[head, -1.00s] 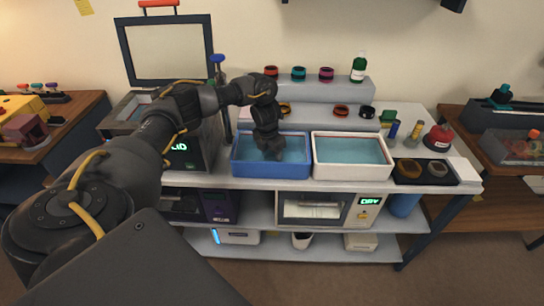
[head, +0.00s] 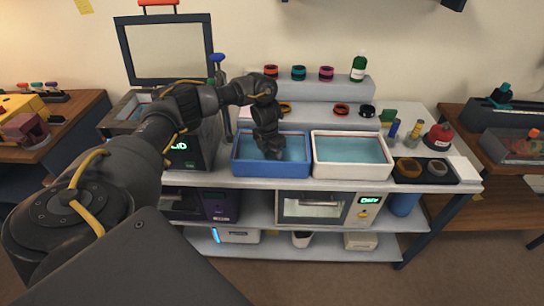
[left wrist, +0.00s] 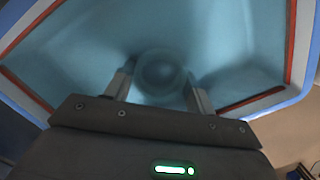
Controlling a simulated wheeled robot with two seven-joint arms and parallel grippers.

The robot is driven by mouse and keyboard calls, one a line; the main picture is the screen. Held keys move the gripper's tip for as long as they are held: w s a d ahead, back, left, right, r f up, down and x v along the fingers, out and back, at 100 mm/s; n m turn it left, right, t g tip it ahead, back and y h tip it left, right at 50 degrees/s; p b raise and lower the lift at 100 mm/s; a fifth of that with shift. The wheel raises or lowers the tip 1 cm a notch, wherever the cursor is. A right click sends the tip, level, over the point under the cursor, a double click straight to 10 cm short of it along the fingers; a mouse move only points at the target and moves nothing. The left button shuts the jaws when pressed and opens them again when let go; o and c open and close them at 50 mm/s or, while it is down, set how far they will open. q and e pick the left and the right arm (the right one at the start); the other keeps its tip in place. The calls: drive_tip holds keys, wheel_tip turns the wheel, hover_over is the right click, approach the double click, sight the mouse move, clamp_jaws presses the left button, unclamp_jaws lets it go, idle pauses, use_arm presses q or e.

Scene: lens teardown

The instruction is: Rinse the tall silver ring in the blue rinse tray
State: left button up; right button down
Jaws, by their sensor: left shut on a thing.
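The blue rinse tray (head: 236,172) stands at the front of the bench, filled with blue water. My left gripper (head: 274,153) reaches down into this tray from above. In the left wrist view, its two fingers (left wrist: 160,82) are shut on a round ring (left wrist: 160,66), which shows blurred and tinted by the water. The ring's silver colour and its height cannot be made out there. In the head view the ring is hidden by the gripper and the water. My right gripper is not in view.
A white water tray (head: 352,172) stands close on the right. A black tray (head: 452,181) with two rings lies farther right. A raised grey shelf (head: 322,87) with several rings and a green bottle (head: 359,68) is behind. A dark machine (head: 197,155) stands left.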

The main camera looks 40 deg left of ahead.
use_arm(q)
drive_tip(key=shift+r+p, duration=0.5)
drive_tip(key=shift+r, duration=0.1)
drive_tip(key=shift+f, duration=0.1)
drive_tip(key=shift+f+b, duration=0.4)
drive_tip(key=shift+f, duration=0.15)
drive_tip(key=shift+r, duration=0.2)
drive_tip(key=shift+r+p, duration=0.45)
drive_tip(key=shift+p, duration=0.1)
